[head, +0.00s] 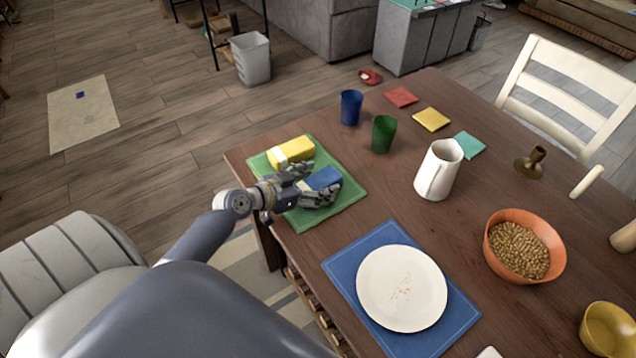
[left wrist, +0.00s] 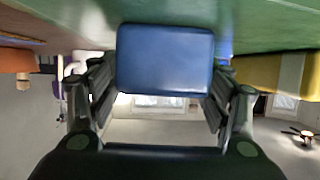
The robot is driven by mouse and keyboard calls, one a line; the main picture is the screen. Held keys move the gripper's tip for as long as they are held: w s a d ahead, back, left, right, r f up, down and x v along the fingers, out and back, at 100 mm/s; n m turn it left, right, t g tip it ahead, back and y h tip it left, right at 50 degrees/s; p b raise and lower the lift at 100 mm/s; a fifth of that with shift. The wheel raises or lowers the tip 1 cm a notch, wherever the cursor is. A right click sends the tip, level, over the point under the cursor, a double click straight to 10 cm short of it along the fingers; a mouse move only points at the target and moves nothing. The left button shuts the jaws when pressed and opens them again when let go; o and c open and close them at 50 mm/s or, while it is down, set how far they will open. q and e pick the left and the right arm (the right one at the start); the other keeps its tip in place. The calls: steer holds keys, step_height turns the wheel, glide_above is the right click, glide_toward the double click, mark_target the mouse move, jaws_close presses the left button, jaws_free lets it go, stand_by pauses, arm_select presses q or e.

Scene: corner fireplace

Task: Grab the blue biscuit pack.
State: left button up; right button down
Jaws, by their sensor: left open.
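The blue biscuit pack (head: 326,178) lies on the green mat (head: 345,203) at the table's left corner. My left gripper (head: 311,184) is open at the pack, with its fingers on either side of it. In the left wrist view the blue pack (left wrist: 165,58) fills the space between the two fingers of the left gripper (left wrist: 160,82). Narrow gaps seem to show beside it; I cannot tell whether either finger touches. The fingers hide part of the pack in the head view. My right gripper is not in view.
A yellow pack (head: 291,152) lies close by on the same mat, also seen in the left wrist view (left wrist: 268,74). Blue (head: 351,107) and green (head: 384,133) cups stand behind. A white plate (head: 402,288) sits on a blue mat in front. A white jug (head: 438,170) stands right.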

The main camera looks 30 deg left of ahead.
arm_select(q)
steer(key=shift+x, duration=0.8)
steer(key=c, duration=1.2)
steer(key=shift+r, duration=0.1)
